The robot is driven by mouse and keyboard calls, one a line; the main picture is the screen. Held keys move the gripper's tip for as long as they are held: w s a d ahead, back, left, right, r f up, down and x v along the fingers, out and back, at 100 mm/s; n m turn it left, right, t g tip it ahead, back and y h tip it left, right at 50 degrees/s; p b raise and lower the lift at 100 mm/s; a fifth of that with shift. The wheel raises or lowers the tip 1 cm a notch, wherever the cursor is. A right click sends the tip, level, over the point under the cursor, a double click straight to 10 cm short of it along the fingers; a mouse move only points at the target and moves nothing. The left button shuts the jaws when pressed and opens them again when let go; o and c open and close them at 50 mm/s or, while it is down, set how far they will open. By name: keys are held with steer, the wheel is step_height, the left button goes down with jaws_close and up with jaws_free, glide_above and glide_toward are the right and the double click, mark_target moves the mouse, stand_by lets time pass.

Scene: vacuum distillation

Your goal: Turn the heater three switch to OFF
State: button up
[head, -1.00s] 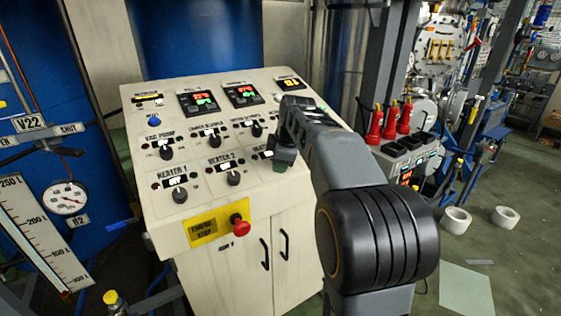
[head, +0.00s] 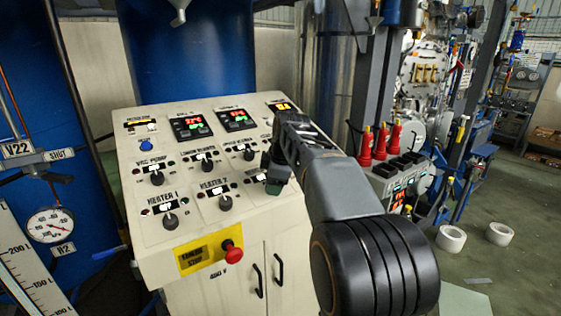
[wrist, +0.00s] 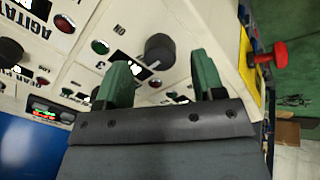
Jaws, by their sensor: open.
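The heater three switch is a dark round knob (wrist: 158,50) on the cream control panel (head: 150,245). In the wrist view a "3" is printed beside it and a white-lit label lies partly behind a finger. My gripper (wrist: 163,80) is open, its two green fingers pointing at the panel on either side of the knob's line, with the knob just beyond their tips. No contact is visible. In the head view my gripper (head: 272,175) hangs over the right of the heater row and hides this switch. Its setting is too unclear to tell.
The heater 1 knob (head: 170,221) and heater 2 knob (head: 225,202) are left of my gripper. A red emergency stop button (head: 232,252) juts out below them; it also shows in the wrist view (wrist: 272,55). Red-handled items (head: 380,143) stand right of the panel.

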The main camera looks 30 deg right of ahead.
steer(key=v, duration=1.1)
steer(key=shift+r, duration=0.25)
steer(key=shift+s+a, duration=0.1)
step_height(320, 180, down, 10)
steer(key=m, duration=1)
steer(key=s+a+f+m, duration=0.1)
steer(key=s+a+f, duration=0.4)
steer(key=s+f, duration=0.2)
steer(key=s+a+f+m, duration=0.1)
steer(key=s+a+f, duration=0.5)
steer(key=s, duration=0.3)
steer(key=shift+s+f+m+g+h, duration=0.3)
steer(key=shift+f+m, duration=0.1)
steer(key=shift+f, duration=0.1)
steer(key=shift+c, duration=0.2)
